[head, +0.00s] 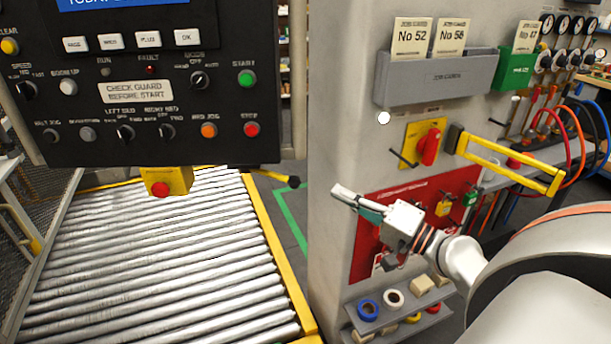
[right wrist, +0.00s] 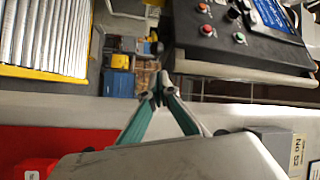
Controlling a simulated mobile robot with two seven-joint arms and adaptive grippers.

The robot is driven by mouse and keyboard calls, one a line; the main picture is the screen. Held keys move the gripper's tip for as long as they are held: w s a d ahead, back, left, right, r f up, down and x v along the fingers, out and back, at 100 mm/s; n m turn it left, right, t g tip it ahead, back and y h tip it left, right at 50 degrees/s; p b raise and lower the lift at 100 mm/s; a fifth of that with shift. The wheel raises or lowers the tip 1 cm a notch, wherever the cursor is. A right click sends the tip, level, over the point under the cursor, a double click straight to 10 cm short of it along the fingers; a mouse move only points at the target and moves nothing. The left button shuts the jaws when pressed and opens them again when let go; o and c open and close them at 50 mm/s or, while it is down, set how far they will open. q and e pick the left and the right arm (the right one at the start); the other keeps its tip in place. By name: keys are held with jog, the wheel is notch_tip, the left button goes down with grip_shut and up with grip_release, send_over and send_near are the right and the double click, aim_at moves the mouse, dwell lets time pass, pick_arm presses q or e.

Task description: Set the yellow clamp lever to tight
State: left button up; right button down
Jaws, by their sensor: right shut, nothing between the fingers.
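A thin yellow lever (head: 270,175) with a black knob (head: 294,182) sticks out beside the far end of the roller conveyor, left of the grey cabinet. It looks like the clamp lever, but its markings are not readable, so I cannot tell its setting. My right gripper (head: 343,191) is in front of the cabinet's red board, right of and apart from the lever, pointing left. In the right wrist view its fingers (right wrist: 157,92) meet at the tips, with nothing between them. My left gripper is not in view.
The black control panel (head: 150,152) hangs over the roller conveyor (head: 170,260). The cabinet (head: 335,130) carries a red rotary switch (head: 430,147), a yellow swing bar (head: 510,163) and a red lockout board (head: 372,237). A shelf with tape rolls (head: 394,298) is below my gripper.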

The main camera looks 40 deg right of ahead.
jog(key=p+x, duration=0.4)
jog(key=x, duration=0.6)
dwell(0.4)
